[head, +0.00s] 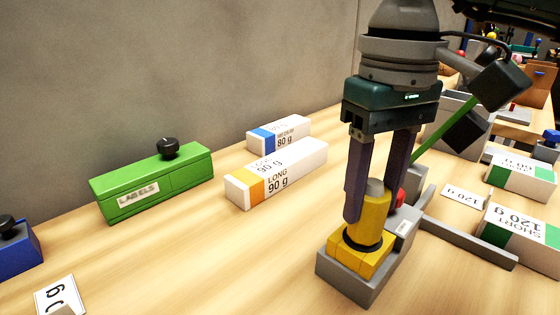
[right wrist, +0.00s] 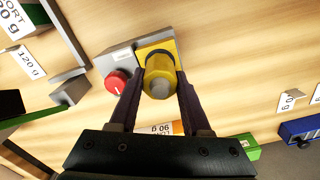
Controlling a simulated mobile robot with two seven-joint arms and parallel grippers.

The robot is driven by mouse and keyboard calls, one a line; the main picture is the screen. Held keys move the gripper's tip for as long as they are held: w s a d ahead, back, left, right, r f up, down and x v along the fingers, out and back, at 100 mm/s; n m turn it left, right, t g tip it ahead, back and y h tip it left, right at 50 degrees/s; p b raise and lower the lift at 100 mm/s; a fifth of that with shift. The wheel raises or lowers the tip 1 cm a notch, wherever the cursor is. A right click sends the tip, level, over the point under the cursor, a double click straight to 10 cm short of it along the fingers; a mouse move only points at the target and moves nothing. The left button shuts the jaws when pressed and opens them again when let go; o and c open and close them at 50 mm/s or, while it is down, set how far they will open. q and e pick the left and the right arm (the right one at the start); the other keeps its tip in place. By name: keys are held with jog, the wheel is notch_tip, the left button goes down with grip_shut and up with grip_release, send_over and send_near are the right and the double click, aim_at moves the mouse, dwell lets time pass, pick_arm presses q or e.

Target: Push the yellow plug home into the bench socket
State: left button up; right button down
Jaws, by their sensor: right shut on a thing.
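The yellow plug (head: 371,215), a cylinder with a grey top, stands upright on the bench socket. My right gripper (head: 373,208) points down and is shut on the plug, one finger on each side. The bench socket is a grey box (head: 345,284) with a yellow square top (head: 350,258). A dark ring shows around the plug's base, and I cannot tell whether a gap is left under it. In the right wrist view the plug (right wrist: 158,78) sits between the fingers (right wrist: 158,82), over the yellow square. My left gripper is not in view.
A red knob (right wrist: 118,82) is on the grey box beside the plug. Grey rails (head: 470,240) lie to the right, near white and green reams (head: 520,230). A green labels box (head: 155,182) and two long reams (head: 277,172) stand left, by the wall. Bench between is clear.

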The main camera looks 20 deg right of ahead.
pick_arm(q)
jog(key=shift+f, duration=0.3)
pick_arm(e)
jog(key=shift+f, duration=0.25)
jog(key=shift+c, duration=1.4)
grip_release()
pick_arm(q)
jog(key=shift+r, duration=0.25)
pick_arm(e)
notch_tip(320, 180, up, 10)
jog(key=shift+r, duration=0.1)
